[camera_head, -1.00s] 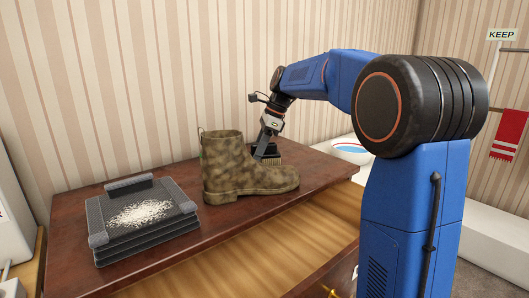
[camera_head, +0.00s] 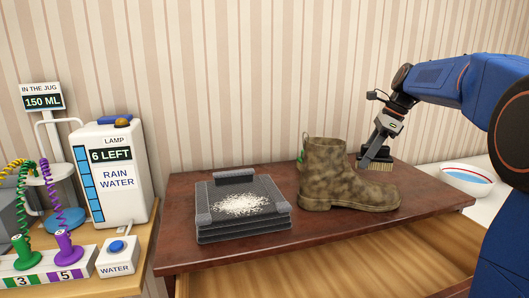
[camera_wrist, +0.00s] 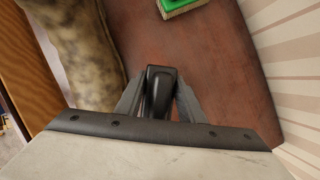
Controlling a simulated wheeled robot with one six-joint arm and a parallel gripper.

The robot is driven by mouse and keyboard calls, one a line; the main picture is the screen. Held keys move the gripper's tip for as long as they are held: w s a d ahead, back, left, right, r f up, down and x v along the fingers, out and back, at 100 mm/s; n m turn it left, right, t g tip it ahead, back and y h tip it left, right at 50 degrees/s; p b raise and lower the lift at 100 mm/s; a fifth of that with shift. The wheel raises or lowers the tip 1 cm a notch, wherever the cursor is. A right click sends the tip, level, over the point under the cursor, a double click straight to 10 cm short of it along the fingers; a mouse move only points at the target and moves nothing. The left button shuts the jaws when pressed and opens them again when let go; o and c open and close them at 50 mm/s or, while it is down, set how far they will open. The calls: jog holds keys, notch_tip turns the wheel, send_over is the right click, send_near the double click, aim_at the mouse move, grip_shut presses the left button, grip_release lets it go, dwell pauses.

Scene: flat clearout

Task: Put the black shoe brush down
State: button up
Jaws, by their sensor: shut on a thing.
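The black shoe brush (camera_head: 378,164) with pale bristles is behind the brown mottled boot (camera_head: 340,182) on the dark wooden table top (camera_head: 270,255). My gripper (camera_head: 374,158) is shut on the brush from above. In the wrist view the brush's black handle (camera_wrist: 160,92) sits between the two fingers. The boot (camera_wrist: 75,45) is to the left there, apart from the brush. The boot partly hides the brush in the head view, and I cannot tell whether the bristles touch the table.
A dark grey tray stack (camera_head: 243,222) with white grains stands left of the boot. A green thing (camera_wrist: 180,6) lies farther along the table. An open drawer (camera_head: 345,275) is in front.

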jog(key=shift+w+a, duration=0.15)
jog(key=shift+w, duration=0.1)
jog(key=shift+w+a+f, duration=0.1)
jog(key=shift+a+f, duration=0.1)
jog(key=shift+a, duration=0.15)
jog(key=shift+r, duration=0.1)
